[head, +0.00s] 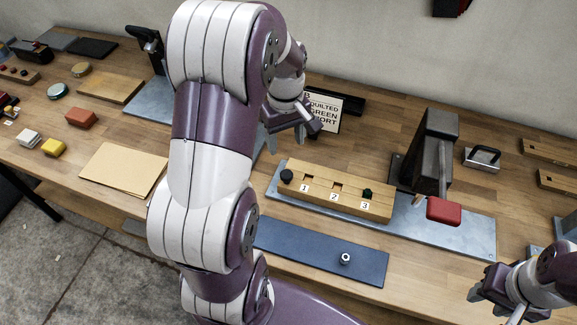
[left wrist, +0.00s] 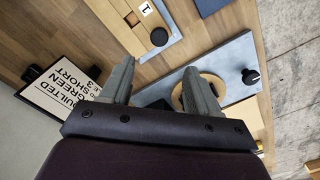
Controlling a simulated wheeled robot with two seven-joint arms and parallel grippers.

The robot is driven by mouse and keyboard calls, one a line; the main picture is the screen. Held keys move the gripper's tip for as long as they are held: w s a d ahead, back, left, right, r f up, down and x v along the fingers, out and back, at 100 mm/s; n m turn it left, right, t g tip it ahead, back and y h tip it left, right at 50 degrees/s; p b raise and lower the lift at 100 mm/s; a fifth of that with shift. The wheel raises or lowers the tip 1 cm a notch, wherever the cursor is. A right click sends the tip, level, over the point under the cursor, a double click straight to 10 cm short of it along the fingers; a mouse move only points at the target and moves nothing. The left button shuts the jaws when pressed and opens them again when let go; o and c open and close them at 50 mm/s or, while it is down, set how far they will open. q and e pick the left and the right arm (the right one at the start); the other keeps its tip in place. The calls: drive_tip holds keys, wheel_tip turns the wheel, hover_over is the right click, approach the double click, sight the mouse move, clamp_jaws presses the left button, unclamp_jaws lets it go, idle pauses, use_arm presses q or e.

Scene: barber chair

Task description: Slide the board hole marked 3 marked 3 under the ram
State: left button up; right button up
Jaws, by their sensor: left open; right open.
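The wooden board (head: 325,192) lies on a grey metal plate (head: 458,235), with holes labelled 1, 2 and 3 from left to right. A black knob (head: 287,176) is at its left end, and a dark piece (head: 367,194) sits at hole 3. The black press (head: 437,150) stands at the board's right end with a red-ended lever (head: 444,210); its ram is hard to make out. My left gripper (head: 292,128) is open and empty, behind and above the board's left end. The left wrist view shows its spread fingers (left wrist: 160,92) and the board's knob (left wrist: 158,37). My right gripper (head: 488,292) is open at lower right.
A dark blue plate (head: 310,248) with a small metal knob (head: 344,258) lies in front. A sign (head: 325,110) stands behind the board. A handled metal block (head: 482,158) is right of the press. My left arm hides part of the bench.

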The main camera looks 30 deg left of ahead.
sight(286, 174)
use_arm(q)
wheel_tip(286, 174, down, 12)
drive_tip(key=shift+p, duration=0.5)
